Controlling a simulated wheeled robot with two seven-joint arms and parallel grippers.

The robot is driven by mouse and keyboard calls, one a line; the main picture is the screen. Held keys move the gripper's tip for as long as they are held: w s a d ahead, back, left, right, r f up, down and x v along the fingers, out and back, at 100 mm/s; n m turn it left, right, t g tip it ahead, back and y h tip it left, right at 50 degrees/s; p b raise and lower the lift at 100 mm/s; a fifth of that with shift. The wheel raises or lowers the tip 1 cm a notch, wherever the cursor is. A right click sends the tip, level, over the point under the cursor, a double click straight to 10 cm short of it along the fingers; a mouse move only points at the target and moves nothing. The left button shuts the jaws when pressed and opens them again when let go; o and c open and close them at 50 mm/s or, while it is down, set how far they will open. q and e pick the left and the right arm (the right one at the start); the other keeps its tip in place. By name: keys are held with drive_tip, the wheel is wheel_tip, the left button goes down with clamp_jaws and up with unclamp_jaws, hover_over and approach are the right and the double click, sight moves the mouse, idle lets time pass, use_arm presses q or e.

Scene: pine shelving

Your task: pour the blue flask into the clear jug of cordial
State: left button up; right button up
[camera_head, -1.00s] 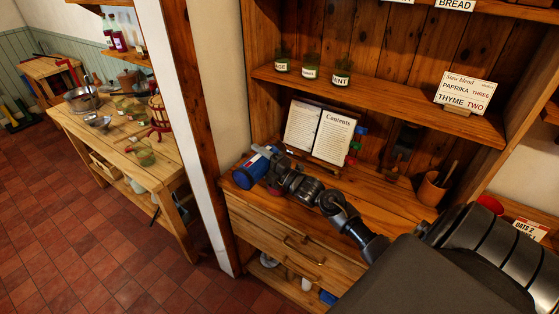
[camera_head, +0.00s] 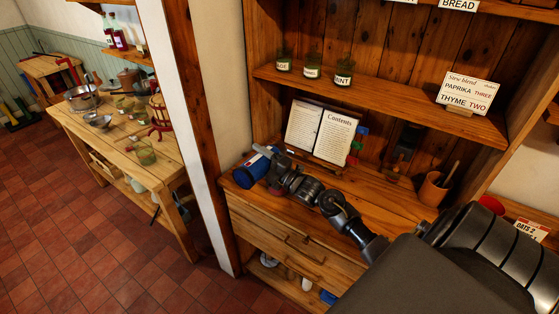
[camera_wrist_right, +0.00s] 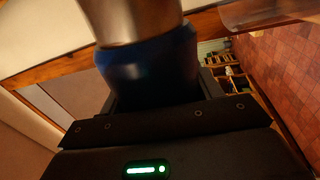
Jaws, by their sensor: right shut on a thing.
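The blue flask (camera_head: 247,174) is at the left end of the wooden counter in the head view. It looks tilted, with a pale metal part at its upper side. My right gripper (camera_head: 268,168) is shut on it. In the right wrist view the flask's blue band (camera_wrist_right: 150,65) and bare metal body fill the space between the jaws. A clear, see-through edge (camera_wrist_right: 265,14) shows at the top right of the wrist view; I cannot tell whether it is the jug. In the head view the jug is not clearly seen near the gripper. My left gripper is out of view.
An open book (camera_head: 320,132) on a stand is behind my right arm. A wooden pot (camera_head: 433,188) stands to the right on the counter. Several small labelled jars line the shelf above. A white-edged post (camera_head: 207,190) is just left of the flask. A workbench (camera_head: 120,150) holds glassware.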

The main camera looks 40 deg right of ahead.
drive_tip(key=shift+a+r, duration=0.1)
drive_tip(key=shift+w, duration=0.1)
idle(0.5)
idle(0.5)
drive_tip(key=shift+m, duration=0.4)
idle(0.4)
